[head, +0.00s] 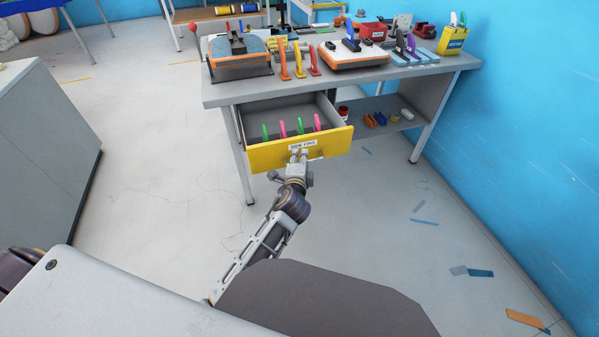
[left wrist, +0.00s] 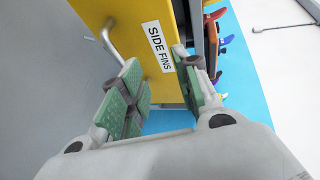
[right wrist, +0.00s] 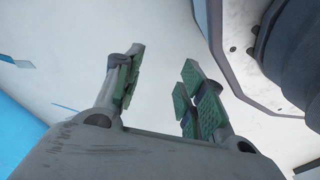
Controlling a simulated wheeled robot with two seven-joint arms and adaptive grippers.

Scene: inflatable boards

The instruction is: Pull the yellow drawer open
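The yellow drawer (head: 270,158) under the workbench stands pulled out, its grey inside showing. Its front carries a "SIDE FINS" label, and several green and pink fins (head: 283,129) stand in it. My left gripper (head: 299,153) is at the drawer front, by the label. In the left wrist view the yellow front (left wrist: 130,25) and a metal handle (left wrist: 108,42) show beyond my spread fingers (left wrist: 165,92). The handle's far end is hidden by a finger, and I cannot tell whether they touch. My right gripper (right wrist: 160,85) is open and empty above the floor.
The workbench (head: 225,97) holds boards, fins and a yellow box (head: 452,40). A lower shelf (head: 395,122) has small items. A grey cabinet (head: 45,150) stands left, a blue wall (head: 530,110) right. Loose strips (head: 525,319) lie on the floor at right. Floor left of the drawer is open.

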